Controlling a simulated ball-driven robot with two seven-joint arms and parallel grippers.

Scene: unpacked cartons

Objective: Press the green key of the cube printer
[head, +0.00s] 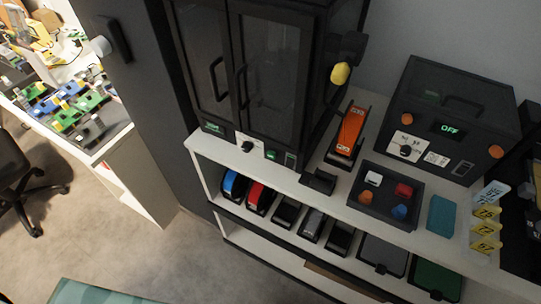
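Two dark machines stand on the white shelf unit, and I cannot tell for sure which is the cube printer. The boxy black machine (455,95) at the right has a lit green OFF display (447,130), white labels, orange knobs and a dark grey key plate. The tall black cabinet (270,75) in the middle has two glass doors with handles. Its base carries a small green display and a green key (271,154). Neither of my grippers is in view, and nothing touches either machine.
A black tray (385,221) with coloured pieces lies before the boxy machine, beside an orange device (348,132) and a teal block (440,216). Yellow-tagged holders (486,228) stand at the right. Several bins line the lower shelf. The grey floor (130,240) in front is mostly clear.

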